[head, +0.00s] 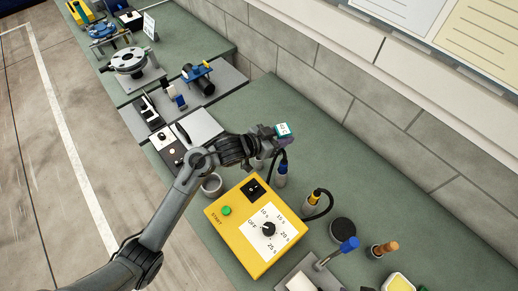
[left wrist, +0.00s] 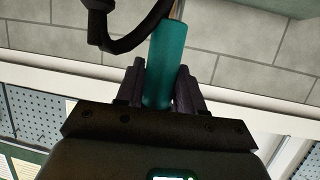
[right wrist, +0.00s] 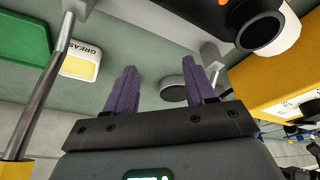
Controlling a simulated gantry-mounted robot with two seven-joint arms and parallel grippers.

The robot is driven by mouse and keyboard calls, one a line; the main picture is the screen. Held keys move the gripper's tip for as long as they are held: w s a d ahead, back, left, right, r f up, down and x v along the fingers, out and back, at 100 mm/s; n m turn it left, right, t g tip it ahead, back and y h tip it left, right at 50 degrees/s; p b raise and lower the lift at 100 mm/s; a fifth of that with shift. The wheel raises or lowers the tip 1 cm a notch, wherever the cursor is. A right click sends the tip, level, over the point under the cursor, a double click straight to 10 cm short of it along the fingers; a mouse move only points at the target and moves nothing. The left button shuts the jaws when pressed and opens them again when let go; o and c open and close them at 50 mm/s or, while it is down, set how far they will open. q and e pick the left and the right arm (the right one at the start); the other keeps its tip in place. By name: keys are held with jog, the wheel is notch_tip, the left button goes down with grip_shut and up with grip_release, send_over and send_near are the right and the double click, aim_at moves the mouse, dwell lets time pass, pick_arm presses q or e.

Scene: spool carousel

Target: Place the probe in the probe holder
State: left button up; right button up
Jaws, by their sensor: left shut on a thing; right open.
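My left gripper (head: 288,141) is above the bench, behind the yellow timer box. In the left wrist view its two fingers (left wrist: 160,75) are shut on a teal handle (left wrist: 172,50), which I take to be the probe; a thin rod comes out of its far end. A teal piece with a white face (head: 283,129) shows at the fingers in the head view. Grey cylindrical holders stand below, one with a blue-topped piece (head: 282,168) and one with a yellow-ringed piece (head: 314,196); which is the probe holder I cannot tell. My right gripper (right wrist: 160,66) is open and empty.
The yellow timer box (head: 236,232) stands in front. A grey cup (head: 212,185) is left of it. A dark disc (head: 343,230), a blue-handled tool (head: 348,244) and a wooden-handled tool (head: 385,248) are to the right. Black cables loop near the holders. The bench by the wall is clear.

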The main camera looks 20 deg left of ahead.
pick_arm(q)
jog(key=s+a+f, duration=0.1)
jog(key=a+f, duration=0.6)
jog(key=f, duration=0.1)
jog(key=shift+s+f+p, duration=0.15)
jog(key=shift+s+p, duration=0.05)
jog(key=shift+p, duration=0.15)
jog(key=shift+f, duration=0.1)
jog(key=o, duration=1.1)
jog(key=v, duration=1.2)
